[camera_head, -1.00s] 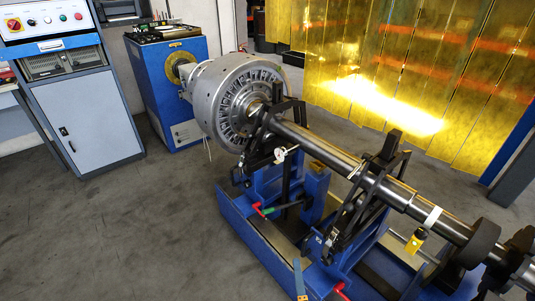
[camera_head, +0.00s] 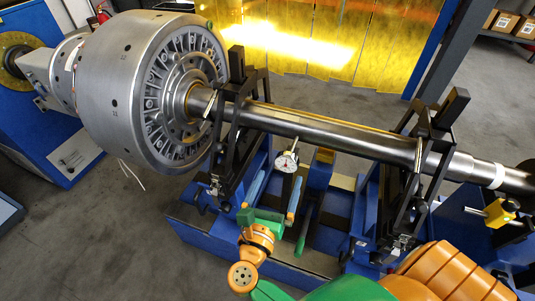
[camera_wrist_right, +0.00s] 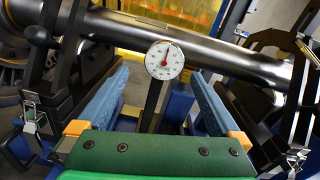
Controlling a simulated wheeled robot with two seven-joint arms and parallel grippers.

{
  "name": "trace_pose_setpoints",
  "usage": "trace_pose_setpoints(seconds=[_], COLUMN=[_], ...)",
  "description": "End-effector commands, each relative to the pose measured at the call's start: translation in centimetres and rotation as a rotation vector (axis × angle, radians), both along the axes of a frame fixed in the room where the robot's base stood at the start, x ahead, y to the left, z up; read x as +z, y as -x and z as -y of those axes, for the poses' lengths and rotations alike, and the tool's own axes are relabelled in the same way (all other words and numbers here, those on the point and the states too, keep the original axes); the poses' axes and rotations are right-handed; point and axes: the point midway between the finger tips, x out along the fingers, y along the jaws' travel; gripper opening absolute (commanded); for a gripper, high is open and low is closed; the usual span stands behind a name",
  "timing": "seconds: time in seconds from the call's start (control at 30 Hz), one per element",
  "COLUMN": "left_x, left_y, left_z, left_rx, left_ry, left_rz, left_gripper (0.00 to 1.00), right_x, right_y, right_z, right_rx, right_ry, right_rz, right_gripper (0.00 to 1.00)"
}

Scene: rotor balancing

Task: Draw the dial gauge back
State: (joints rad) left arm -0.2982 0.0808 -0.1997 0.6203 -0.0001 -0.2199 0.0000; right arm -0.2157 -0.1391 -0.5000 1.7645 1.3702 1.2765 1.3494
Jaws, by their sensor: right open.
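The dial gauge (camera_head: 286,162) has a round white face and stands just in front of the long steel shaft (camera_head: 330,131), between the two black bearing stands. Whether its tip touches the shaft cannot be told. In the right wrist view the gauge (camera_wrist_right: 164,60) faces me with a red needle, on a dark upright post (camera_wrist_right: 152,105). My right gripper (camera_head: 277,180) is open and empty, its two blue fingers pointing at the gauge. In the wrist view the post shows between the fingers, apart from both. My left gripper is not in view.
The big grey rotor (camera_head: 150,88) sits at the shaft's left end. Black bearing stands (camera_head: 233,120) and (camera_head: 425,145) rise left and right of the gauge. The blue machine bed (camera_head: 190,225) lies below. A yellow block (camera_head: 500,212) is at right. Open floor lies front left.

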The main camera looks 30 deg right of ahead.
Motion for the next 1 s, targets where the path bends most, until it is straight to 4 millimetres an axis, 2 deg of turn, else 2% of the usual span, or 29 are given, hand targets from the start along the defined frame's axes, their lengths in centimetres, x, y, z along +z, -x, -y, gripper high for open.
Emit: trace_pose_setpoints(seconds=[0.3,0.6,0.67,0.9,1.0], left_x=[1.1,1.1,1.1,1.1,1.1], left_y=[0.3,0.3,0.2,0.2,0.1], left_z=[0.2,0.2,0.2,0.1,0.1], left_rx=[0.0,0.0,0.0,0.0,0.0], left_ry=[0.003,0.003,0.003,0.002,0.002], left_rz=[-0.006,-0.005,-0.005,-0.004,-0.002], left_gripper=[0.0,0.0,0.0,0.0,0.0], right_x=[0.3,0.1,0.1,0.1,0.1], right_y=[-4.0,-4.4,-4.4,-4.4,-4.4], right_z=[4.2,4.8,4.7,4.7,4.7], right_rx=[0.001,0.001,0.001,0.001,0.001], right_ry=[0.007,0.005,0.005,0.005,0.005], right_rz=[0.0,-0.002,-0.002,-0.002,-0.002], right_gripper=[1.0,1.0,0.86,0.22,0.0])
